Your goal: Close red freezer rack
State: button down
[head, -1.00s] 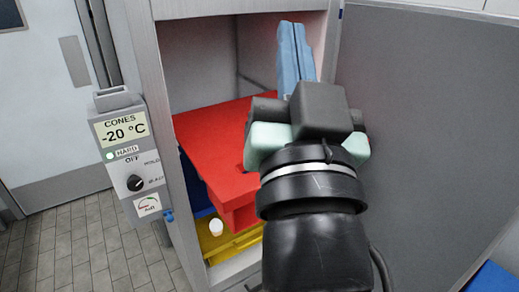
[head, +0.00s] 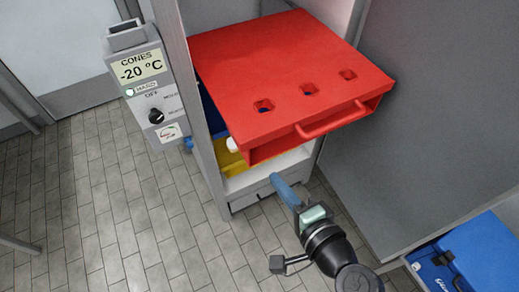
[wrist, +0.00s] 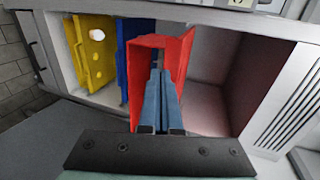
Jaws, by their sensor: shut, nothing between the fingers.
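The red freezer rack (head: 285,75) sticks out of the freezer opening in the head view. Its top has three square holes, and a red handle (head: 331,122) runs along its front edge. My gripper (head: 276,180) is low in front of the rack, below handle height in the head view. Its blue fingers are together and empty. In the wrist view the fingers (wrist: 157,78) point toward the red rack's open front (wrist: 183,58) and overlap its inside. I cannot tell whether they touch it. The far ends of the fingers are partly lost against the rack.
A yellow rack (head: 232,160) with a white item and a blue rack (wrist: 133,50) sit lower in the freezer. The control box (head: 150,90) is on the left frame. The grey open door (head: 430,120) stands right. A blue case (head: 480,250) lies at lower right.

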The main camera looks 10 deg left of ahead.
aim_at(253, 147)
jog(key=p+x, duration=0.1)
jog(key=x, duration=0.2)
jog(key=p+x, duration=0.1)
jog(key=x, duration=0.1)
jog(key=r+p+x, duration=0.1)
jog(key=x, duration=0.2)
jog(key=shift+w+a, duration=0.25)
jog(key=shift+w, duration=0.15)
